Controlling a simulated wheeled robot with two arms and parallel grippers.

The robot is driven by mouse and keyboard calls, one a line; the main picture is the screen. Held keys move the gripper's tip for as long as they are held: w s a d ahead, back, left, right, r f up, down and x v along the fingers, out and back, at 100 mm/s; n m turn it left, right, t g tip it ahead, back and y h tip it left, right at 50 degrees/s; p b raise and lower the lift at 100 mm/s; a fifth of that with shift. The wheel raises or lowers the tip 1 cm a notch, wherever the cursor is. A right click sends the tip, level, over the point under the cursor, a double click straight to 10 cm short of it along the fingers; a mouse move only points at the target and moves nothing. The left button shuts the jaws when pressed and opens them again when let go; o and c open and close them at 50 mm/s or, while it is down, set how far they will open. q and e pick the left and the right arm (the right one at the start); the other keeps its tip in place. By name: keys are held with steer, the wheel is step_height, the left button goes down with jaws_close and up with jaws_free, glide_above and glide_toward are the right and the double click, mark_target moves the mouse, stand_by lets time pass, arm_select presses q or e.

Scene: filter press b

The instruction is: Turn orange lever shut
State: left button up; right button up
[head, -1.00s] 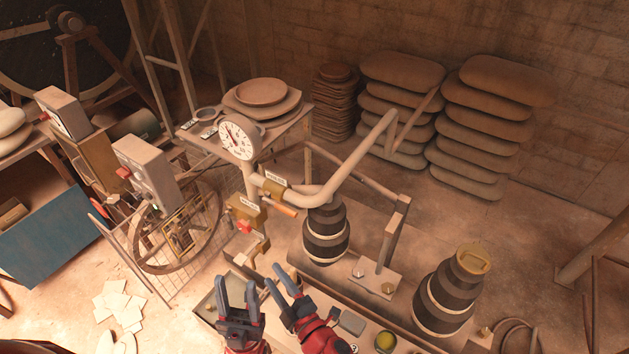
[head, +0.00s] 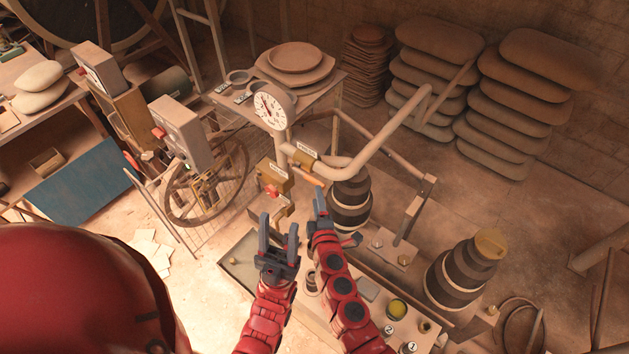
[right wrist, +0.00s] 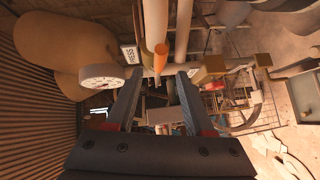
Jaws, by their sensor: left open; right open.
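The orange lever (head: 312,180) sticks out from a valve on the pale pipe, below a small label plate. In the right wrist view the orange lever (right wrist: 160,58) points toward me, in line with the gap between my right fingers. My right gripper (head: 321,202) is open, just below the lever in the head view. In the right wrist view my right gripper (right wrist: 160,78) shows an empty gap; I cannot tell whether it touches the lever. My left gripper (head: 279,228) is open and empty, lower and left of the right one.
A round gauge (head: 271,107) stands on the pipe (head: 385,135) above the lever. A brass valve with a red handle (head: 272,190) sits lower left. A black ringed pump (head: 350,203) stands close right of my right gripper.

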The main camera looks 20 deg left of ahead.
mark_target(314, 182)
steer(key=b+x, duration=0.2)
steer(key=x, duration=0.5)
steer(key=shift+w+f, duration=0.15)
steer(key=shift+w, duration=0.05)
steer(key=shift+w+a, duration=0.1)
jaws_close()
stand_by(1.1)
